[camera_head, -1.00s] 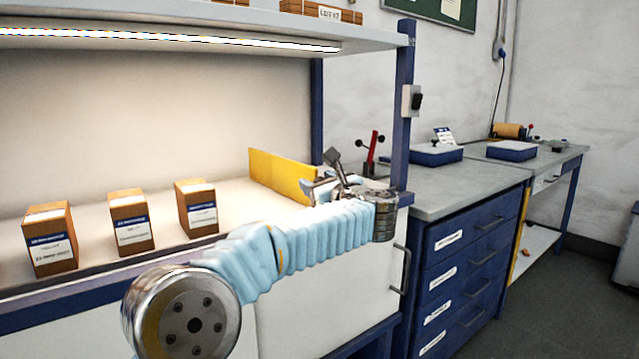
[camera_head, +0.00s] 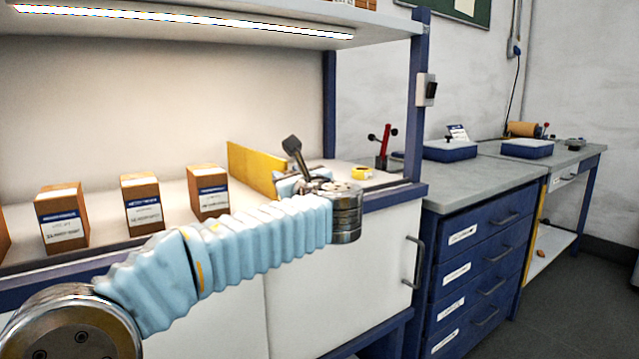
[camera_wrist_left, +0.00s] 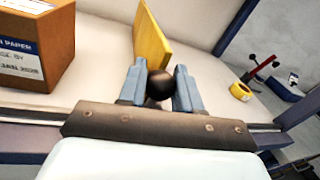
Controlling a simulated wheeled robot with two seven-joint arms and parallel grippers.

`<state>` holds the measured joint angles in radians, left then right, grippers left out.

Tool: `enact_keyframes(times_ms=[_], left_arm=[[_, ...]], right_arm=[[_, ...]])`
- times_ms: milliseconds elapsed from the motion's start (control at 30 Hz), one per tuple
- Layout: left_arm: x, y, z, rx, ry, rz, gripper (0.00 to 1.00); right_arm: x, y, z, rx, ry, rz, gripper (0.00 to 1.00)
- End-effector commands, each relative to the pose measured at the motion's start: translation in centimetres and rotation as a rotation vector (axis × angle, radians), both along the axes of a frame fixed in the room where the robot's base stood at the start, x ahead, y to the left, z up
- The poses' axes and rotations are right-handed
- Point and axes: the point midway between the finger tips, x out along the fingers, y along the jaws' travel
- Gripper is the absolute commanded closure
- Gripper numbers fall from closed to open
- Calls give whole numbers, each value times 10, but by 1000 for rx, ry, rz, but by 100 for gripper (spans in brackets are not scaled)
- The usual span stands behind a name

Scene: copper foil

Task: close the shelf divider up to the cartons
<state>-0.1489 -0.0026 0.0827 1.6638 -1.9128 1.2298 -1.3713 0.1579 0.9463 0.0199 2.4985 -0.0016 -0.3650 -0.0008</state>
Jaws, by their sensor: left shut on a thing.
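The shelf divider (camera_head: 255,168) is a yellow upright panel on the white shelf. It also stands ahead of my gripper in the left wrist view (camera_wrist_left: 151,38). My left gripper (camera_wrist_left: 159,88) is shut on the divider's round black knob (camera_wrist_left: 160,84); in the head view the gripper (camera_head: 284,184) is partly hidden by its own wrist. The cartons are brown boxes with white and blue labels, in a row to the left of the divider. The nearest carton (camera_head: 208,192) is still a short gap from it. This carton also shows large in the left wrist view (camera_wrist_left: 35,45).
A yellow tape roll (camera_head: 361,173) lies on the shelf right of my gripper. A blue shelf post (camera_head: 417,100) stands at the right end. A lit upper shelf (camera_head: 250,22) hangs above. A bench with blue drawers (camera_head: 480,255) is further right.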

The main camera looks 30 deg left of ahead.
Motion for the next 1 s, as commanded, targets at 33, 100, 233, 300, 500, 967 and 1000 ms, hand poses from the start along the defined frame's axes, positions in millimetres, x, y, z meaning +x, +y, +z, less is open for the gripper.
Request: enact_keyframes(times_ms=[33,100,233,300,500,967,1000], left_arm=[[-13,6,-1,-1,-5,4,100],[-26,11,-1,-1,-3,3,100],[-40,17,0,0,-3,2,100],[-42,17,0,0,-2,1,100],[-42,17,1,0,-1,1,100],[-41,17,0,0,0,0,43],[-41,16,0,0,0,0,43]], right_arm=[[0,-1,-6,-1,-1,-2,57],[1,-2,-8,-3,-1,-4,57],[1,-3,-9,-4,-3,-6,57],[2,-4,-9,-5,-2,-6,57],[2,-3,-9,-6,-3,-6,57],[2,-3,-9,-5,-4,-6,57],[2,-3,-9,-5,-4,-6,57]])
